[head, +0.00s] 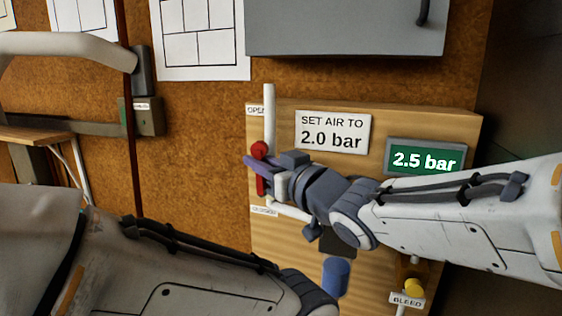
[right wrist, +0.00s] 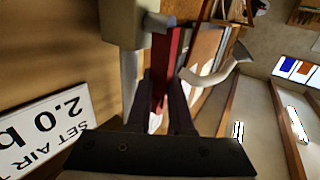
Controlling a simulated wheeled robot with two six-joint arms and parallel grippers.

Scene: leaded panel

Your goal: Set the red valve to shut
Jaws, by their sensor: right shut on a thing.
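The red valve handle (head: 260,149) is on the left part of the wooden board, in front of a white vertical pipe (head: 269,102). It looks roughly upright along the pipe, partly covered by my fingers. An "OPEN" label (head: 255,110) is above it and a label that seems to read "CLOSED" (head: 264,210) is below. My right gripper (head: 256,164) is shut on the handle. In the right wrist view the red handle (right wrist: 172,52) runs down between the two dark fingers (right wrist: 163,100). My left arm crosses the lower left, but its gripper is out of frame.
The wooden board (head: 430,116) carries a "SET AIR TO 2.0 bar" sign (head: 332,133), a green display reading 2.5 bar (head: 426,159), a blue knob (head: 336,277) and a yellow bleed knob (head: 413,287). A grey cabinet (head: 340,28) hangs above. Corkboard lies left.

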